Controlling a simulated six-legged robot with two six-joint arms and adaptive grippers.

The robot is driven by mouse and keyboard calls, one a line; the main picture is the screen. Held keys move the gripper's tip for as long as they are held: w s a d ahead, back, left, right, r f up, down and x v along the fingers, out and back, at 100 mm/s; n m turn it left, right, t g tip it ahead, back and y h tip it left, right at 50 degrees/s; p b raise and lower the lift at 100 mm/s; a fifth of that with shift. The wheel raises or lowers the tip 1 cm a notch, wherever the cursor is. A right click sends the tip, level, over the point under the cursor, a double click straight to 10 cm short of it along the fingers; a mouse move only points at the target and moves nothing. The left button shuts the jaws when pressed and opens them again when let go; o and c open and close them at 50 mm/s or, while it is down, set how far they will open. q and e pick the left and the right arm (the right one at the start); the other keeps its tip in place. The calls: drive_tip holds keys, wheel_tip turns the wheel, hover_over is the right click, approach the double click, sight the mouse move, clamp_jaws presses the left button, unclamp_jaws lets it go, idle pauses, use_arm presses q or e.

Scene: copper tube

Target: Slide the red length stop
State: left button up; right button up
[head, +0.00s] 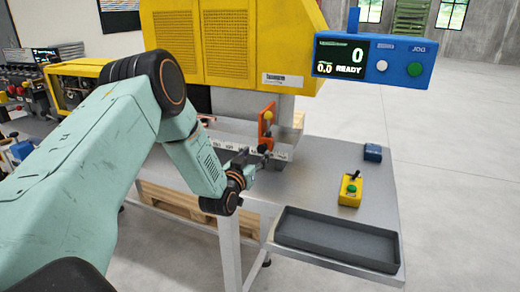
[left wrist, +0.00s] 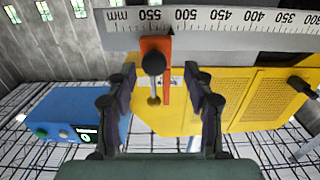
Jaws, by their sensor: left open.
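The red-orange length stop (head: 266,125) stands upright at the ruled scale (head: 228,146) on the bench. In the left wrist view, which is upside down, the stop (left wrist: 165,88) carries a black ball knob (left wrist: 153,62). Its small black pointer lies between the 500 and 550 marks of the scale (left wrist: 225,20). My left gripper (head: 262,157) is close in front of the stop. In the left wrist view its fingers (left wrist: 164,78) are spread, with the stop and knob showing between them, and neither finger visibly touches them. My right gripper is out of view.
A yellow machine (head: 230,40) stands behind the stop, with a blue display box (head: 385,62) reading READY. On the bench (head: 325,160) are a yellow button box (head: 350,190), a small blue block (head: 373,152) and a dark tray (head: 335,240). The bench right of the stop is mostly clear.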

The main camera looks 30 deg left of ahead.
sight(261, 150)
use_arm(q)
drive_tip(key=w, duration=0.3)
drive_tip(key=shift+w+d, duration=0.2)
drive_tip(key=shift+w, duration=0.35)
drive_tip(key=shift+a, duration=0.55)
drive_tip(key=shift+w+d, duration=0.2)
drive_tip(key=shift+d, duration=0.2)
drive_tip(key=c, duration=0.3)
drive_tip(key=shift+s+a, duration=0.15)
drive_tip(key=shift+a, duration=0.1)
drive_tip(key=c, duration=0.5)
drive_tip(key=shift+d, duration=0.1)
clamp_jaws()
